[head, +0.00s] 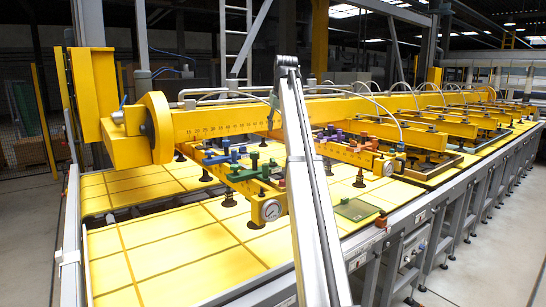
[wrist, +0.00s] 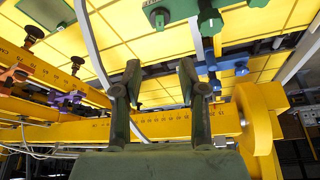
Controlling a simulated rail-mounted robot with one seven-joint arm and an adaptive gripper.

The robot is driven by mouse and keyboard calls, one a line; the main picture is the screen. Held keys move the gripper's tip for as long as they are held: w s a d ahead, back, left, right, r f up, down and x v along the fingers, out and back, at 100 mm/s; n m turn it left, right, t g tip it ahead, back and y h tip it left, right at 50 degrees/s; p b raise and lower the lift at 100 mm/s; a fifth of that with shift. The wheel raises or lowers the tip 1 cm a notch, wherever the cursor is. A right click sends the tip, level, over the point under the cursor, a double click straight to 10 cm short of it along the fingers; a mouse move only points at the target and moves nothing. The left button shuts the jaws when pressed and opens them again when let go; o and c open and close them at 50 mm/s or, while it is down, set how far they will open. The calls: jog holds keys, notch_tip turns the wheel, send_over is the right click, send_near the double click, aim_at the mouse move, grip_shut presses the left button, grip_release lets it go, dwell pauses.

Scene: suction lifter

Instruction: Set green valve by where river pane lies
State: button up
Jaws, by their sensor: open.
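In the head view, green valves (head: 255,159) stand with blue valves (head: 226,168) on the near yellow cross arm. In the wrist view, my gripper (wrist: 160,75) is open and empty, two dark fingers apart. My gripper is not clear in the head view.
The long yellow beam (head: 230,122) with a printed scale spans the table (head: 160,245). A pressure gauge (head: 270,210) caps the near cross arm. White hoses (head: 370,95) arch above the beam. Suction cups hang below the arms. The near left tabletop is clear.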

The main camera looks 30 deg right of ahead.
aim_at(273, 162)
jog(key=p+x, duration=0.5)
jog(key=x, duration=1)
jog(key=shift+w+f, duration=0.1)
jog(key=shift+f, duration=0.05)
grip_shut()
